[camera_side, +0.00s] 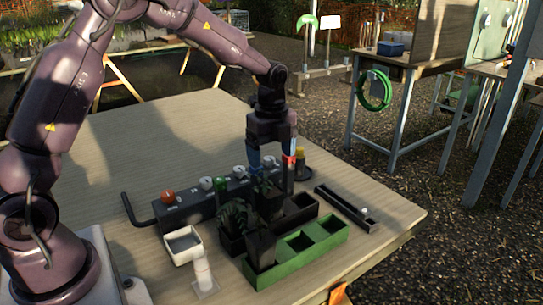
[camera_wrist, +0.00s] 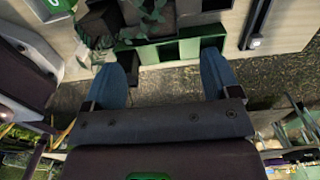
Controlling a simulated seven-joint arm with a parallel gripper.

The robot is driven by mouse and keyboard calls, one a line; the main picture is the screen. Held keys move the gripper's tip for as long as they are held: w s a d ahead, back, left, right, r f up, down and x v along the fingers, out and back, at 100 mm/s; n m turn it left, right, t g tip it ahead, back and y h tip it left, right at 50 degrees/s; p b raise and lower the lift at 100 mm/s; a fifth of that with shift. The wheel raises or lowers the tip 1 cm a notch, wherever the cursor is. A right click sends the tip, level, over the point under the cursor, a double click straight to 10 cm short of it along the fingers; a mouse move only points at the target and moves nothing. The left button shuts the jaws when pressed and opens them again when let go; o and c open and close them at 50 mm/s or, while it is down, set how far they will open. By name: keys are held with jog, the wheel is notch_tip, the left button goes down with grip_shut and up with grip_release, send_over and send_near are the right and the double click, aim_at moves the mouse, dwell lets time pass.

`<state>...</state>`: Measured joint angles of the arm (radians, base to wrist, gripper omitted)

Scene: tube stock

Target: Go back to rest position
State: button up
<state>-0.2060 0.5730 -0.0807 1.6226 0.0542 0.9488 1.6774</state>
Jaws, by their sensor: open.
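My gripper (camera_side: 270,160) is over the right part of the wooden table (camera_side: 130,150) in the side view, just behind the potted plants. Its two blue fingers are apart. In the wrist view my gripper (camera_wrist: 165,80) is open with nothing between the fingertips. The green tray (camera_side: 298,255) stands near the table's front edge, with a dark pot (camera_side: 261,249) in its left compartment and its other compartments empty. The tray also shows in the wrist view (camera_wrist: 190,48). Other dark pots with plants (camera_side: 235,222) stand behind the green tray.
A long dark block (camera_side: 190,208) with several coloured knobs lies behind the pots. A narrow dark rail (camera_side: 340,207) lies at right. A white square dish (camera_side: 183,245) and a small white stand (camera_side: 204,277) are near my base. The table's back left is clear.

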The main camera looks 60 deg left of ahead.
jog(key=n, duration=0.2)
jog(key=shift+s+f+n, duration=0.2)
jog(key=shift+n, duration=0.1)
jog(key=s+d+r+n+t, duration=0.2)
jog(key=s+r+n, duration=0.5)
jog(key=s, duration=0.5)
jog(key=s+d+r+n+t, duration=0.3)
jog(key=s+r+n, duration=0.5)
jog(key=s, duration=0.4)
jog(key=shift+d+t, duration=0.3)
jog(key=shift+d, duration=0.45)
